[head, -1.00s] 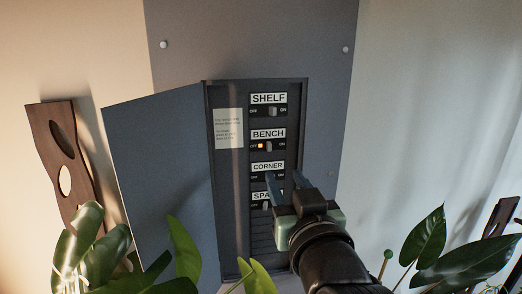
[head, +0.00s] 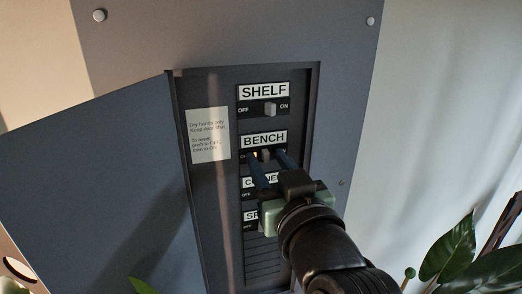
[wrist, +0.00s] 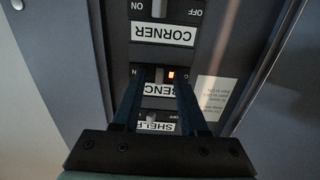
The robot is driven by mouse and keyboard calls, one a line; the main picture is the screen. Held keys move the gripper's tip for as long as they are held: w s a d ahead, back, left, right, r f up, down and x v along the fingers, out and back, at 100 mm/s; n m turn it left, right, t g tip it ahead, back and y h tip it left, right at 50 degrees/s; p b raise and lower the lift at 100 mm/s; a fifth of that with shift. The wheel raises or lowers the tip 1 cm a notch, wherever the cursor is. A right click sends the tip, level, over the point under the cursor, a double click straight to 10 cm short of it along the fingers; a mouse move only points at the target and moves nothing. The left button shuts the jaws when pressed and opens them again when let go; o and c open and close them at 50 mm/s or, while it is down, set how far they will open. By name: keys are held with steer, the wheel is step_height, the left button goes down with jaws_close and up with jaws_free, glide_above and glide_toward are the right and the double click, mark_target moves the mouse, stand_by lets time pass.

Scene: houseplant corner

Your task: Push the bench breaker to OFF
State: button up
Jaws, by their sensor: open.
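The bench breaker (head: 265,154) is a small grey toggle under the BENCH label (head: 264,139) in the dark panel. An orange light glows beside it on the OFF side, partly behind a finger. My gripper (head: 267,160) is open, with one blue finger on each side of the toggle. In the upside-down wrist view, the toggle (wrist: 159,76) shows between the fingertips, with the orange light (wrist: 171,75) right of it. I cannot tell whether a finger touches the toggle or exactly where it stands between OFF and ON.
The SHELF breaker (head: 270,108) sits above. The CORNER label (head: 254,182) and the lowest row are partly covered by my gripper. A paper note (head: 208,135) is left of the switches. The blue cabinet door (head: 95,185) stands open at left. Plant leaves (head: 450,245) are at lower right.

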steer(key=shift+s+d+r, duration=0.1)
steer(key=shift+s+d, duration=0.05)
steer(key=shift+s, duration=0.15)
steer(key=shift+c, duration=0.8)
jaws_close()
